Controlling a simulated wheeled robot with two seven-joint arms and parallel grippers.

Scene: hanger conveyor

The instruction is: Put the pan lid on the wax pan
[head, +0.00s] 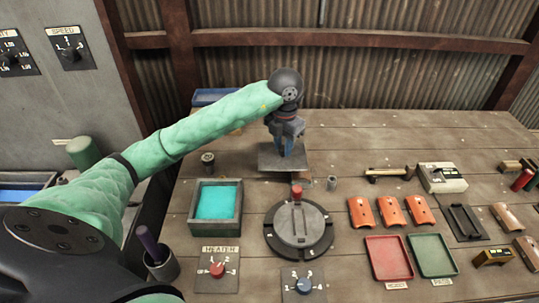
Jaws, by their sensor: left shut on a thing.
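The wax pan (238,212) is a square dark-grey box with cyan wax inside, open at the top, on the wooden table. The pan lid (268,163) is a flat grey square plate to the right of the pan and farther back. My left gripper (284,147) points down and is shut on the pan lid, at its middle. The lid looks level and apart from the pan; its height over the table is hard to judge. The gripper hides the lid's handle. My right gripper is not in view.
A round dark turntable (299,240) with a red-topped post stands right of the pan. A heater knob panel (217,270) is in front. A small dark can (208,161) stands behind the pan. Orange pieces (389,210) and red and green trays (431,256) lie at right.

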